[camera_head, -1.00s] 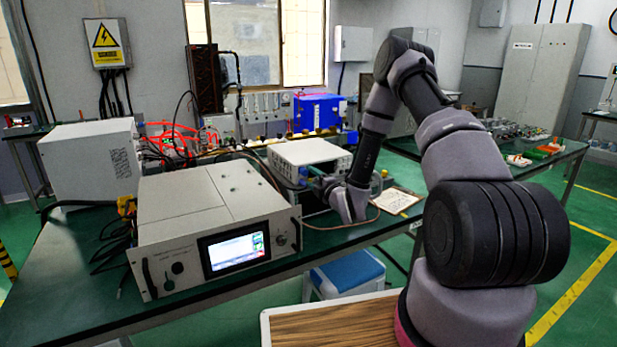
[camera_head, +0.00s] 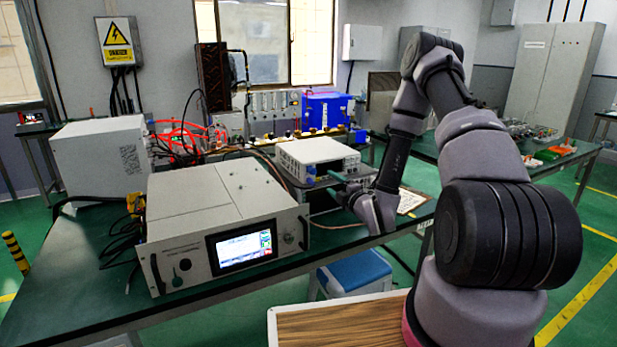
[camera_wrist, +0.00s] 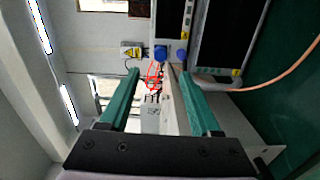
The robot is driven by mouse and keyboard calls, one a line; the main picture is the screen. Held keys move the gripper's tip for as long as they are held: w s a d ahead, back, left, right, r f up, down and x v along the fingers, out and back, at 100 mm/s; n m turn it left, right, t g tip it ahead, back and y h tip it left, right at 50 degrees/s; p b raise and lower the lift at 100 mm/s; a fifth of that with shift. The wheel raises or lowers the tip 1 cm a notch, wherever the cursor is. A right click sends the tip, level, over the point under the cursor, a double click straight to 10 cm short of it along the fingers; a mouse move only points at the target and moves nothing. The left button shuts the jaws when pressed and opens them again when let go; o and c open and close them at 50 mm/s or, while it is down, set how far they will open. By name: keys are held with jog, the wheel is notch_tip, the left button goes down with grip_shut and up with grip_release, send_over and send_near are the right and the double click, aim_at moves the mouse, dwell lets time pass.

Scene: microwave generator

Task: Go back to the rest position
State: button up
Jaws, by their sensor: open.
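My arm reaches over the green bench from the right in the head view, bent high at the elbow and pointing down at the wrist. My gripper (camera_head: 340,185) is in front of the small white instrument (camera_head: 312,153), to the right of the large generator box (camera_head: 222,222) with the lit screen. In the wrist view my gripper (camera_wrist: 160,98) shows two green fingers well apart with nothing between them. Whether a finger touches the small instrument cannot be told.
The green bench (camera_head: 75,290) lies under the devices. A brown cable (camera_wrist: 270,80) crosses near my gripper. A blue-lidded box (camera_head: 352,272) stands on the floor below the bench. A framed sheet (camera_head: 410,200) lies right of my wrist. Red wires and a blue device (camera_head: 326,110) are behind.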

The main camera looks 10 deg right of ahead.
jog(key=w+d+r+m+g+h, duration=0.1)
jog(key=w+d+r+m+h, duration=0.15)
jog(key=r, duration=0.35)
jog(key=w+d+r+m+g+h, duration=0.1)
jog(key=d+r+m, duration=0.1)
jog(key=r+m, duration=0.25)
jog(key=s+d+r+m+g+h, duration=0.25)
jog(key=s+r+m, duration=0.35)
jog(key=r, duration=0.5)
jog(key=s+a+r+m+g, duration=0.1)
jog(key=s+r+m, duration=0.3)
jog(key=s, duration=0.5)
jog(key=s+a+r+m+g+y, duration=0.1)
jog(key=s+a+r+m+g, duration=0.1)
jog(key=s, duration=0.8)
jog(key=s+a+r+m+g+y, duration=0.1)
jog(key=s+r+m+g, duration=0.1)
jog(key=s+r+m, duration=0.3)
jog(key=s+m, duration=0.1)
jog(key=s, duration=0.3)
jog(key=shift+s+a+r, duration=0.3)
jog(key=shift+s, duration=0.05)
